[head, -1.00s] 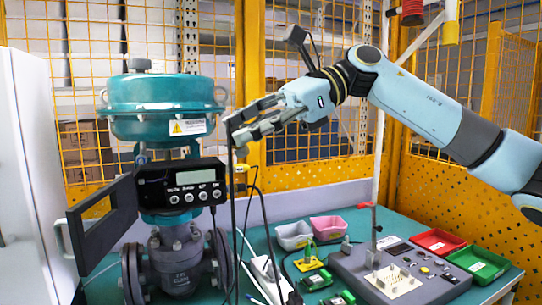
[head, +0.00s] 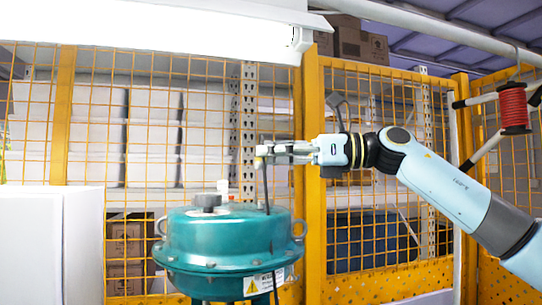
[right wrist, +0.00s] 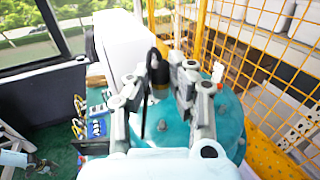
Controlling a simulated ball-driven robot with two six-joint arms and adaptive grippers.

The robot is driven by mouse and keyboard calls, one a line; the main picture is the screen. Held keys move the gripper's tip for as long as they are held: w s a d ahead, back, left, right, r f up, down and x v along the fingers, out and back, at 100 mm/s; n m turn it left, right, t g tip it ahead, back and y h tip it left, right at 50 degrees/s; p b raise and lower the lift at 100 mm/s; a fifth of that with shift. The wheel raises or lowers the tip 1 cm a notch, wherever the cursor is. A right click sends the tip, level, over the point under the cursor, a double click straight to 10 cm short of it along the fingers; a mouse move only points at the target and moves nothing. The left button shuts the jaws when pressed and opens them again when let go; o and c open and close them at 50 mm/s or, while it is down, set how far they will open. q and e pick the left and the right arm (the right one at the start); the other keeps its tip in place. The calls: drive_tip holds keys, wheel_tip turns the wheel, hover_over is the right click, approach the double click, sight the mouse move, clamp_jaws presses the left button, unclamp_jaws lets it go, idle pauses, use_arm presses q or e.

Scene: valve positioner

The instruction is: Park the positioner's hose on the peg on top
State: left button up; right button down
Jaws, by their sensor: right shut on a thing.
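The positioner's valve has a round teal housing (head: 228,245) in the head view, with a dark grey knob (head: 207,200) on top. A small white and red piece (head: 222,187) shows just behind the knob; I cannot tell which is the peg. My right gripper (head: 264,152) is above the right part of the housing, shut on the black hose (head: 267,188), which hangs down in front of the housing. In the right wrist view the hose's thick black part (right wrist: 158,72) is between the fingers (right wrist: 160,85), over the teal top (right wrist: 222,110). My left gripper is out of view.
A yellow mesh fence (head: 370,170) stands behind the valve. A white cabinet (head: 52,245) is at the left. A red reel (head: 514,108) hangs at the right.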

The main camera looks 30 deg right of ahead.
drive_tip(key=shift+f+b, duration=0.65)
drive_tip(key=shift+f, duration=0.15)
drive_tip(key=shift+f+b, duration=0.55)
drive_tip(key=shift+f, duration=0.35)
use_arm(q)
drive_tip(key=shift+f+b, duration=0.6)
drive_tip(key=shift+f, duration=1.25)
use_arm(e)
drive_tip(key=shift+f, duration=0.95)
use_arm(q)
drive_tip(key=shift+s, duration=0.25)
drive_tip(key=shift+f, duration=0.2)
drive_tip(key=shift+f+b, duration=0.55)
drive_tip(key=shift+b, duration=0.2)
use_arm(e)
drive_tip(key=shift+f, duration=0.2)
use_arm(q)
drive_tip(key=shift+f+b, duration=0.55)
use_arm(e)
drive_tip(key=shift+f, duration=0.6)
